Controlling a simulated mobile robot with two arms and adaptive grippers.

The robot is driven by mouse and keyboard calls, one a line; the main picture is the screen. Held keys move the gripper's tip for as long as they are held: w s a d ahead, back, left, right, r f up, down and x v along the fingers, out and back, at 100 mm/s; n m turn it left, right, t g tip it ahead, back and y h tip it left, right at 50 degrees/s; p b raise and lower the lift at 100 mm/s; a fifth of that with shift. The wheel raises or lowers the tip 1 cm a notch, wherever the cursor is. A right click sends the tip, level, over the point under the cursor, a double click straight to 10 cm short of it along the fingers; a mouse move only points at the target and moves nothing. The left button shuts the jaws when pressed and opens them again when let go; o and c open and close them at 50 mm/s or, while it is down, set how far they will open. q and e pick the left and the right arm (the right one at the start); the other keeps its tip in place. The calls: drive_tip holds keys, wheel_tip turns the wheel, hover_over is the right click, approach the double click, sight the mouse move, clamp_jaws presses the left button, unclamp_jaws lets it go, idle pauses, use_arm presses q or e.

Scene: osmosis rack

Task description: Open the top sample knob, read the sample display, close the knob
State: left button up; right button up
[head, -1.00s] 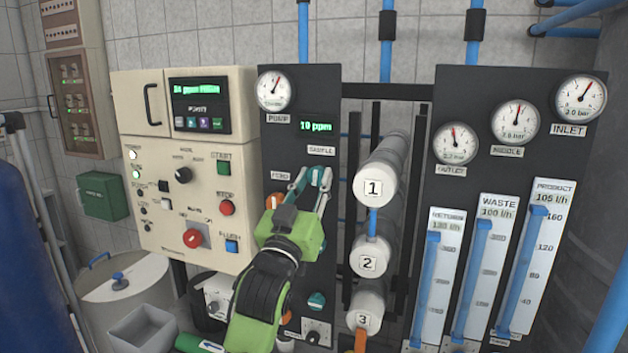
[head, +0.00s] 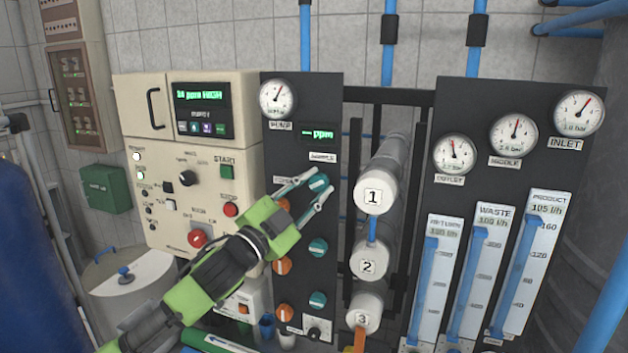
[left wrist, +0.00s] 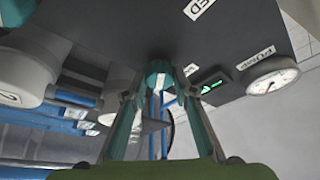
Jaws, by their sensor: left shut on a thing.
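The top sample knob (head: 319,183) is teal and sits high on the dark panel, under the SAMPLE label (head: 322,157). My left gripper (head: 321,185) is shut on it, one finger on each side. The knob also shows between the fingertips in the left wrist view (left wrist: 159,72). The sample display (head: 318,134) shows green dashes and "ppm", with no number that I can read. My left arm reaches up to the knob from the lower left. My right gripper is not in view.
More teal knobs (head: 318,247) and orange knobs (head: 284,265) sit close below on the same panel. Numbered grey cylinders (head: 374,197) stand just to the right. A beige control box (head: 165,150) is at the left; its screen (head: 202,96) has green text ending in "HIGH".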

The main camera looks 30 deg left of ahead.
use_arm(q)
drive_tip(key=m+g+p, duration=0.1)
drive_tip(key=m, duration=0.1)
drive_tip(key=m+h+p, duration=0.1)
drive_tip(key=m+p, duration=0.1)
drive_tip(key=m, duration=0.1)
drive_tip(key=shift+r+m+g+h, duration=0.2)
drive_tip(key=shift+m+g+h, duration=0.1)
drive_tip(key=shift+g, duration=0.1)
drive_tip(key=shift+m+g+p, duration=0.3)
drive_tip(key=shift+m+p, duration=0.4)
drive_tip(key=shift+f, duration=0.1)
drive_tip(key=o, duration=1.1)
drive_tip(key=shift+s, duration=0.1)
drive_tip(key=shift+s+a+f, duration=0.1)
drive_tip(key=shift+s+f, duration=0.05)
drive_tip(key=shift+s, duration=0.25)
drive_tip(key=shift+s+a+f, duration=0.1)
drive_tip(key=shift+s, duration=0.3)
drive_tip(key=shift+s+a+f, duration=0.1)
drive_tip(key=shift+s+a, duration=0.15)
drive_tip(key=shift+s, duration=1.4)
drive_tip(key=shift+s+a+f, duration=0.1)
drive_tip(key=shift+s+a, duration=0.15)
drive_tip(key=shift+s, duration=1.45)
drive_tip(key=shift+s+a, duration=0.25)
drive_tip(key=shift+s, duration=1.4)
